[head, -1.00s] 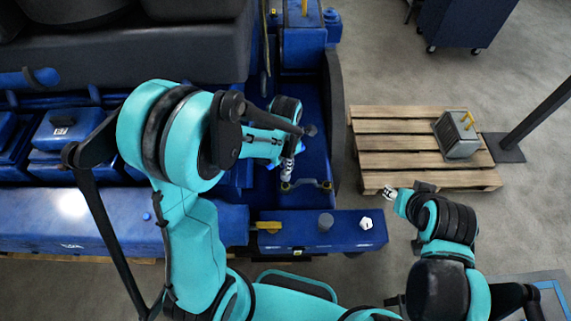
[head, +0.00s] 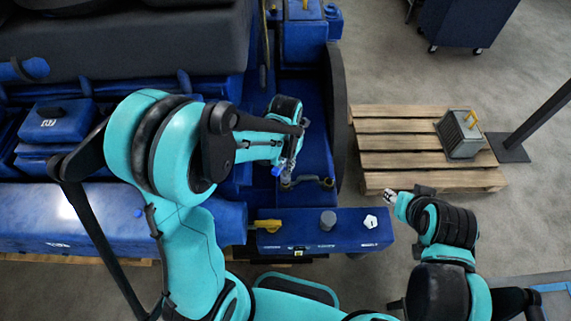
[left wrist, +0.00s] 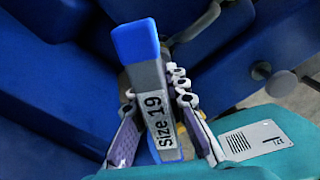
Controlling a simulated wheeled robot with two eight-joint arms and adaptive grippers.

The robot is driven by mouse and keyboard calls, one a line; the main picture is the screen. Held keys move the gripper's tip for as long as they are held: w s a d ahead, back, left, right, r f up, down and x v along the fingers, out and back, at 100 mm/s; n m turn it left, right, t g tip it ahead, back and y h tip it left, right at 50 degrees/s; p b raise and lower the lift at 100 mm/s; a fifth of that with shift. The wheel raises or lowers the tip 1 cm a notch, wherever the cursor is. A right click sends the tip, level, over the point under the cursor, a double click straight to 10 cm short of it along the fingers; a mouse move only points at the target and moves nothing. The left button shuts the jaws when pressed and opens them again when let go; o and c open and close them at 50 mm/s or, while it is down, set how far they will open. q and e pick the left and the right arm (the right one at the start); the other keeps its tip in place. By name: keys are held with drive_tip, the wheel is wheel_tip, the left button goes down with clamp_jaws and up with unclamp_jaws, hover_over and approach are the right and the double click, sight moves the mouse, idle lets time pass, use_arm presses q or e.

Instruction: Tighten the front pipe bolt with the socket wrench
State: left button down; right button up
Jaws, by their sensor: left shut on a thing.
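My left gripper (head: 287,170) is over the blue engine block in the head view. It is shut on the socket wrench (left wrist: 155,92), a grey and blue tool labelled "Size 19", held between both fingers in the left wrist view. A small blue part of the wrench (head: 276,171) shows beside the fingers in the head view.
A wooden pallet (head: 390,160) with a grey box (head: 460,138) stands right. A dark post base (head: 508,150) stands beyond.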

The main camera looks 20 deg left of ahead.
use_arm(q)
drive_tip(key=shift+f+b, duration=0.9)
drive_tip(key=shift+f, duration=0.05)
drive_tip(key=m+b, duration=0.1)
drive_tip(key=m, duration=0.3)
drive_tip(key=shift+f+m, duration=0.1)
drive_tip(key=shift+m, duration=1.4)
drive_tip(key=shift+n+b, duration=0.3)
drive_tip(key=shift+b, duration=0.05)
drive_tip(key=shift+r, duration=0.25)
drive_tip(key=shift+r+p, duration=1.25)
drive_tip(key=shift+r, duration=0.4)
